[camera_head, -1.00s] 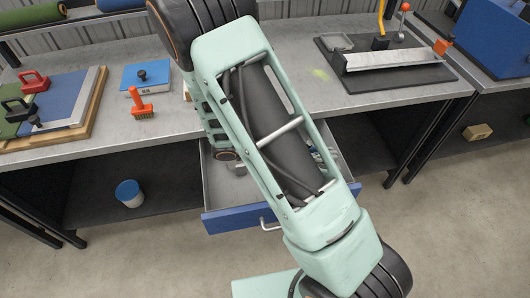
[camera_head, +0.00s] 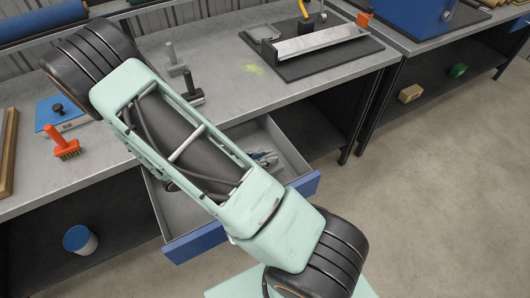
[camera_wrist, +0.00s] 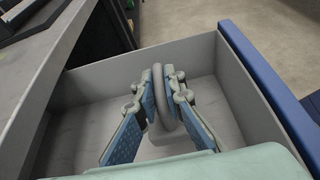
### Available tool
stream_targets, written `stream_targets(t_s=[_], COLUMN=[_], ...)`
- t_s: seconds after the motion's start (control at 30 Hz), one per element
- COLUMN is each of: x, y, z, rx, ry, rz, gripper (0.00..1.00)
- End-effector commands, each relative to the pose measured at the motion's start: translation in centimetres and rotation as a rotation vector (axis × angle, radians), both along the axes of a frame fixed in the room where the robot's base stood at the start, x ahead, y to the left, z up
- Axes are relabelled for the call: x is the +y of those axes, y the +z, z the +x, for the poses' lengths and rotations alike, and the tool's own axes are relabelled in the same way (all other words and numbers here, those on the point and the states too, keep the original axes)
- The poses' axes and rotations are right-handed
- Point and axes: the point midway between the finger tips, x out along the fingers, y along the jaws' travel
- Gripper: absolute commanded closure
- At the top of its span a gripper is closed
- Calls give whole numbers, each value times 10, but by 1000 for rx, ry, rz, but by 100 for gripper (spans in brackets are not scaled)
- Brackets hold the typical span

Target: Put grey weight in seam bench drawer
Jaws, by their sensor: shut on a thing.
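The seam bench drawer (camera_head: 188,244) is pulled open below the bench top, its blue front toward the camera. In the wrist view its grey walls (camera_wrist: 90,84) surround my gripper (camera_wrist: 160,82).
A blue-lidded tub (camera_head: 80,240) is on the lower shelf. The floor at right is clear.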

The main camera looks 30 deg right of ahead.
Motion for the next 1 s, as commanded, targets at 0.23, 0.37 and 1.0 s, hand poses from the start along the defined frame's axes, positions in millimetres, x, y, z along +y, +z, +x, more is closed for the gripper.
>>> stream_targets(t_s=[0.23,0.37,1.0], x=[-1,-1,0], y=[-25,-36,-42], z=[0,0,0], rx=[2,-1,0], ry=[1,0,0], rz=[-5,-5,1], gripper=[100,100,74])
